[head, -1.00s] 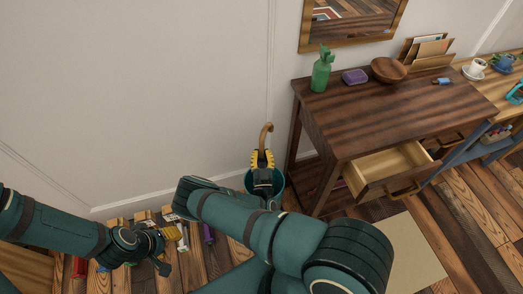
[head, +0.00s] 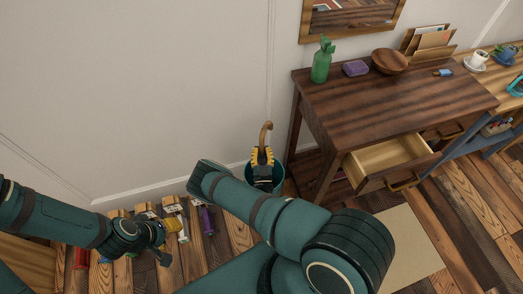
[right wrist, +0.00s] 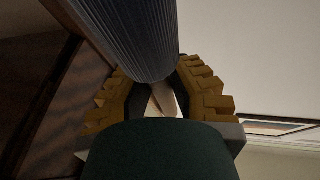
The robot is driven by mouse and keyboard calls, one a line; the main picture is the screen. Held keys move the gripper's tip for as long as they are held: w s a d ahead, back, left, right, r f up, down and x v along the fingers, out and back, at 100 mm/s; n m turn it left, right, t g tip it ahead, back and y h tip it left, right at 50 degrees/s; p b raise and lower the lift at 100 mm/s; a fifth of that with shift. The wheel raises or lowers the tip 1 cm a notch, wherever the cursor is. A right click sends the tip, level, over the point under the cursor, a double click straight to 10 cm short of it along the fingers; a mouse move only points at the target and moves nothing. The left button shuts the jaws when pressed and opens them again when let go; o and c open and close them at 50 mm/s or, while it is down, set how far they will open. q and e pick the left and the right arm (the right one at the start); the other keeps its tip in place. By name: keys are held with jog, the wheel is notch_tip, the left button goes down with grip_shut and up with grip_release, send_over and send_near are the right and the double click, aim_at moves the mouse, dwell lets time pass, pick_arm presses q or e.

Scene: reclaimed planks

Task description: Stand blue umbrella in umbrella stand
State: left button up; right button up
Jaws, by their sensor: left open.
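The blue umbrella's brown hooked handle (head: 266,130) rises above my right gripper (head: 262,157) in the head view. The gripper's yellow fingers close on it from both sides. The right wrist view shows dark, ridged folded cloth (right wrist: 135,40) between the fingers (right wrist: 160,95). The teal umbrella stand (head: 250,177) is on the floor directly below this gripper, left of the dark table. My gripper and arm hide much of the stand, and the umbrella's lower end is hidden. My left gripper (head: 165,240) is open, low at the left above small floor items.
A purple item (head: 207,220) lies on the floor. The white wall (head: 130,90) is close behind the stand.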

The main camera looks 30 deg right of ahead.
aim_at(262, 137)
jog(key=o, duration=0.3)
jog(key=shift+o, duration=0.2)
jog(key=shift+r, duration=0.1)
notch_tip(262, 137, up, 10)
jog(key=shift+f, duration=0.1)
dwell(0.9)
